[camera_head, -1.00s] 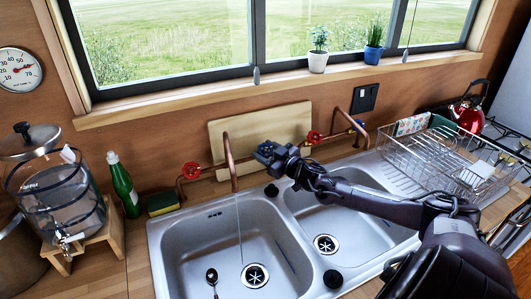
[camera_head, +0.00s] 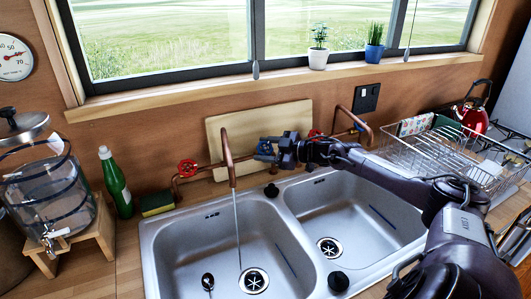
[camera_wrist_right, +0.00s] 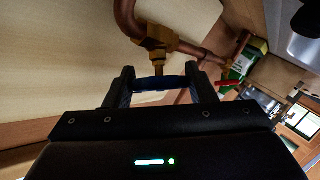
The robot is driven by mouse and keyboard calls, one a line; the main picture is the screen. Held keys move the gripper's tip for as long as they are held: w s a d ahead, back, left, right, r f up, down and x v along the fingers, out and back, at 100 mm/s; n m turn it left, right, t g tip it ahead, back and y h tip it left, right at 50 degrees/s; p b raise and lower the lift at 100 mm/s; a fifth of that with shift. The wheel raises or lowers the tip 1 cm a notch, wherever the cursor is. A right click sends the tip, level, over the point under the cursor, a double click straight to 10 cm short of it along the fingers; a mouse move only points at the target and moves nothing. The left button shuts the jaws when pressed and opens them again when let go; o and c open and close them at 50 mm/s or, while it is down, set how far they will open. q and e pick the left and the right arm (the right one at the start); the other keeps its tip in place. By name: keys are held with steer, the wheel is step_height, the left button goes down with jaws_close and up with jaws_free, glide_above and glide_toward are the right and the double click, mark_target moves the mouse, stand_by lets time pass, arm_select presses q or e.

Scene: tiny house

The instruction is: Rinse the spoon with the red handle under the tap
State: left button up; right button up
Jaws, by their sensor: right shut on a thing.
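The spoon (camera_head: 208,281) lies in the left sink basin (camera_head: 165,245), left of the drain; its handle runs to the bottom edge, colour unclear. The copper tap (camera_head: 228,160) stands over this basin, and a thin stream of water (camera_head: 237,225) falls from it, right of the spoon and apart from it. My right gripper (camera_head: 276,149) is at the pipes behind the sink, shut on a blue valve handle (camera_head: 264,149). In the right wrist view the blue handle (camera_wrist_right: 160,83) lies between the fingers (camera_wrist_right: 162,85). My left gripper is out of view.
A red valve wheel (camera_head: 187,168) is on the pipe at left, and another (camera_head: 315,134) is partly hidden behind my right arm. A sponge (camera_head: 157,204) and green bottle (camera_head: 115,183) stand left of the sink. A wire dish rack (camera_head: 435,155) stands at right.

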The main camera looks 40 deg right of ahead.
mark_target(269, 150)
steer(key=o, duration=1)
steer(key=shift+c, duration=0.2)
steer(key=shift+s, duration=0.1)
steer(key=shift+s+d, duration=0.3)
steer(key=shift+s, duration=0.15)
steer(key=shift+s+d+r, duration=0.15)
steer(key=shift+s+d, duration=0.05)
steer(key=shift+s, duration=0.45)
steer(key=shift+p+v, duration=0.8)
steer(key=shift+v, duration=0.5)
steer(key=shift+s+d+r+p, duration=0.15)
steer(key=shift+s+r+p, duration=0.15)
steer(key=shift+p, duration=0.25)
steer(key=shift+p+v, duration=0.75)
steer(key=shift+v, duration=0.15)
